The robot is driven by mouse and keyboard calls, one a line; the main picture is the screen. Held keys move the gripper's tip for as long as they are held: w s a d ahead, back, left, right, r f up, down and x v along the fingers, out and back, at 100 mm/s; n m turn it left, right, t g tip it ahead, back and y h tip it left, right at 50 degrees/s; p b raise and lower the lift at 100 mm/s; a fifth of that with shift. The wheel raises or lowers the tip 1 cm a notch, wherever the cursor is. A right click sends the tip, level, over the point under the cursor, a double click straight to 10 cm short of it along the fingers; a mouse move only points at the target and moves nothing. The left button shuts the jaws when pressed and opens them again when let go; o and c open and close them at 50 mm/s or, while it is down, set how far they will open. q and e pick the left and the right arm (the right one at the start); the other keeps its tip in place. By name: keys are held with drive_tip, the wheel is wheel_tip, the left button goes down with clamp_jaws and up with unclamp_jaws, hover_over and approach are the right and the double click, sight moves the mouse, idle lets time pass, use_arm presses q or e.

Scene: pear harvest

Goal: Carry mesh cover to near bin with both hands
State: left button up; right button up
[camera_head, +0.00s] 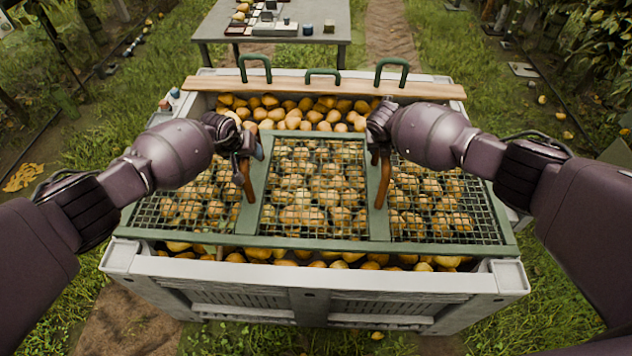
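The mesh cover (315,242) is a green frame with wire mesh and two brown handles. It lies roughly level over the pear bin (310,282), a pale grey crate full of yellow-orange pears. Its ends reach over the bin's side walls; I cannot tell whether it touches them. Pears show through the mesh and in gaps along the near and far sides. My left gripper (243,148) appears shut on the cover's left brown handle (246,182). My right gripper (379,137) appears shut on the right brown handle (383,182). The fingers are partly hidden by the hands.
A wooden board (325,87) with several green handles lies across the bin's far side. Behind it stands a grey table (330,18) with pears and small items. Small bottles (174,94) sit at the bin's far left corner. Grass and plants flank both sides.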

use_arm(q)
drive_tip(key=shift+c, duration=0.3)
use_arm(e)
drive_tip(key=shift+c, duration=0.3)
use_arm(q)
clamp_jaws()
use_arm(e)
clamp_jaws()
idle(0.5)
drive_tip(key=shift+r, duration=0.1)
